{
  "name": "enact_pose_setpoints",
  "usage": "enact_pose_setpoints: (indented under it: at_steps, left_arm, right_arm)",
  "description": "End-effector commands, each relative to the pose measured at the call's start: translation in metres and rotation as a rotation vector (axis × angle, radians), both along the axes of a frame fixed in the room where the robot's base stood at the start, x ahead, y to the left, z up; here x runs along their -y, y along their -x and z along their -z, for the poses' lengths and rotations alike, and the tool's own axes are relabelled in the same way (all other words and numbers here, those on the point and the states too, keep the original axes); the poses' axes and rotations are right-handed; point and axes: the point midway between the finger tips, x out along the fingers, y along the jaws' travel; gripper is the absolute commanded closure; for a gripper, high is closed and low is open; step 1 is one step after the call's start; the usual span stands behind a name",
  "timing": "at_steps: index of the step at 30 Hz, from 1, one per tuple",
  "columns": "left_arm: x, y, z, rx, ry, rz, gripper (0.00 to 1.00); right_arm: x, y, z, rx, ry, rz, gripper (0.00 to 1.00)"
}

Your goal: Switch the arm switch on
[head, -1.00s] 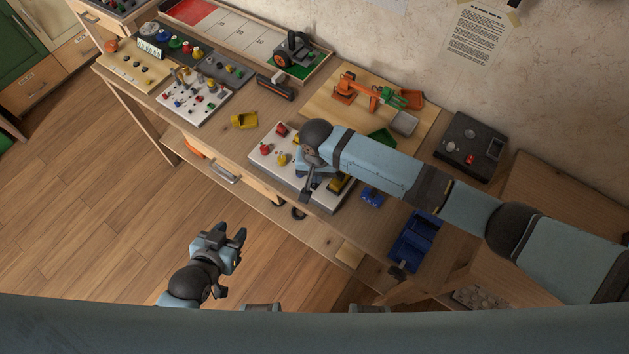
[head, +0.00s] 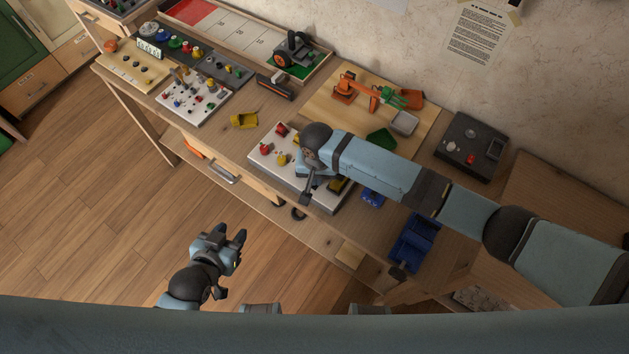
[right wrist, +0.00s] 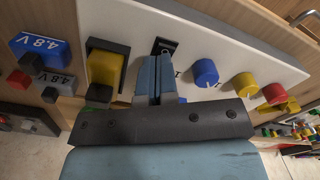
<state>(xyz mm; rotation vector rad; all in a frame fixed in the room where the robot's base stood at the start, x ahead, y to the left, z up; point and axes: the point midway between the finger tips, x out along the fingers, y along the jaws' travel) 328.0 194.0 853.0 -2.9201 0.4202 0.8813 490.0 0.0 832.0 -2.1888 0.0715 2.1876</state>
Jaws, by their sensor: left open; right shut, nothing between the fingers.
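The white control panel (head: 263,171) lies at the front edge of the workbench. It also shows in the right wrist view (right wrist: 225,42), with a small black switch (right wrist: 164,45), probably the arm switch, beside a blue knob (right wrist: 206,72). My right gripper (right wrist: 155,66) is shut and empty, its fingertips right at the black switch and partly covering it. I cannot tell whether they touch it or which way it is set. In the head view my right gripper (head: 308,187) and arm hide part of the panel. My left gripper (head: 241,240) is open and empty, over the floor.
The orange toy robot arm (head: 362,92) stands on a wooden board behind the panel. A yellow-and-black part (right wrist: 104,68) and yellow and red knobs flank the switch. A blue bin (head: 414,241) is at the right.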

Motion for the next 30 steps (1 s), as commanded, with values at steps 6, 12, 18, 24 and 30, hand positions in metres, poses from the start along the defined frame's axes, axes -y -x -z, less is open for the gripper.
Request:
enact_pose_setpoints:
  at_steps: [6, 12, 18, 24, 30]
  left_arm:
    - [0.000, 0.000, -0.007, 0.000, 0.000, 0.000, 0.57]
    - [-0.002, -0.001, -0.025, 0.005, -0.003, -0.002, 0.57]
    - [-0.006, -0.002, -0.043, 0.011, -0.007, -0.010, 0.57]
    - [-0.009, 0.000, -0.057, 0.009, -0.012, -0.017, 0.57]
    - [-0.010, 0.003, -0.073, 0.004, -0.011, -0.025, 0.57]
  right_arm:
    - [0.000, 0.001, -0.006, -0.001, 0.000, 0.000, 1.00]
    - [0.000, 0.000, -0.021, -0.002, 0.000, 0.001, 1.00]
    - [0.000, 0.001, -0.036, -0.002, 0.000, 0.001, 1.00]
    - [-0.001, 0.001, -0.050, -0.002, 0.000, -0.001, 1.00]
    - [-0.001, 0.001, -0.067, -0.001, -0.001, 0.000, 1.00]
